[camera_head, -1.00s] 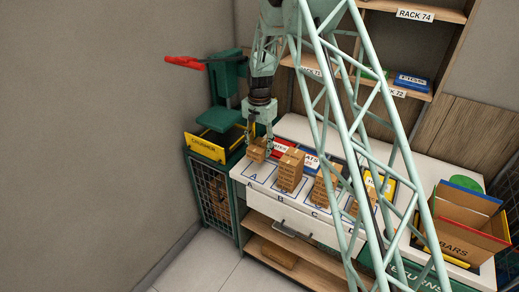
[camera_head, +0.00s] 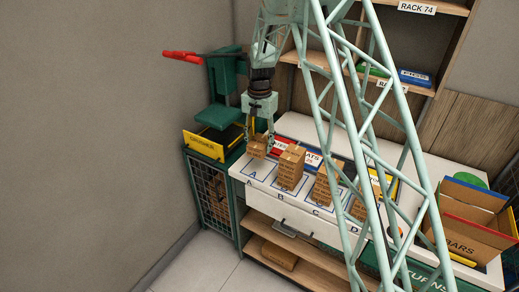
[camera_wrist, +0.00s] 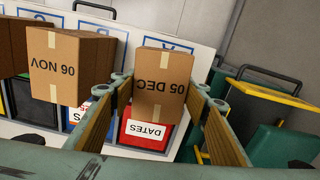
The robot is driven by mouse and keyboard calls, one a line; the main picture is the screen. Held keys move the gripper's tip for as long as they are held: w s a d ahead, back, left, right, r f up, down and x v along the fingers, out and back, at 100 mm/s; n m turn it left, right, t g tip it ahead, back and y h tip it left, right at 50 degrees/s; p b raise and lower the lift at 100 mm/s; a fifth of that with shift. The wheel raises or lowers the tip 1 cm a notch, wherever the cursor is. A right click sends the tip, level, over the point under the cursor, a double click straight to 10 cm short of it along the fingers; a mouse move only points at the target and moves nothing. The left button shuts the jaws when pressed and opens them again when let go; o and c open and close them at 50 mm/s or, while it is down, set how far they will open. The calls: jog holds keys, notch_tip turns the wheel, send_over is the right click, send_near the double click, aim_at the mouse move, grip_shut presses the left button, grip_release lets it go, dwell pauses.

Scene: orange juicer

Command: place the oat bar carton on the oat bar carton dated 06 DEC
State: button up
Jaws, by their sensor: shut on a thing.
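My gripper (camera_wrist: 165,115) is shut on an oat bar carton (camera_wrist: 160,80) printed 05 DEC, which shows upside down between its fingers in the wrist view. In the head view this small brown carton (camera_head: 257,147) is over the square marked A, at the left end of the white counter; I cannot tell whether it touches the counter. A carton printed 06 NOV (camera_wrist: 65,68) stands beside it in the wrist view. More brown cartons stand on the head view's square B (camera_head: 291,166), square C (camera_head: 327,183) and farther right, partly behind my arm. No 06 DEC print is readable.
A red crate marked DATES (camera_wrist: 150,135) lies behind the held carton. A yellow-fronted tray (camera_head: 205,146) and green machine (camera_head: 222,110) stand at left. An open box marked BARS (camera_head: 465,240) is at right. Racks rise behind.

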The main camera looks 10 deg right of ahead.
aim_at(261, 145)
jog(key=shift+s+r+n+b, duration=0.5)
jog(key=shift+s+b, duration=0.2)
jog(key=shift+b, duration=0.95)
jog(key=shift+s+r+n+b, duration=0.35)
jog(key=shift+s+n+b, duration=0.25)
jog(key=shift+b, duration=1)
jog(key=s+b, duration=0.1)
jog(key=b, duration=0.1)
jog(key=s+r+n+b, duration=0.1)
jog(key=b, duration=0.1)
jog(key=s+r+n+b, duration=0.1)
jog(key=s+b, duration=0.1)
jog(key=shift+a, duration=0.1)
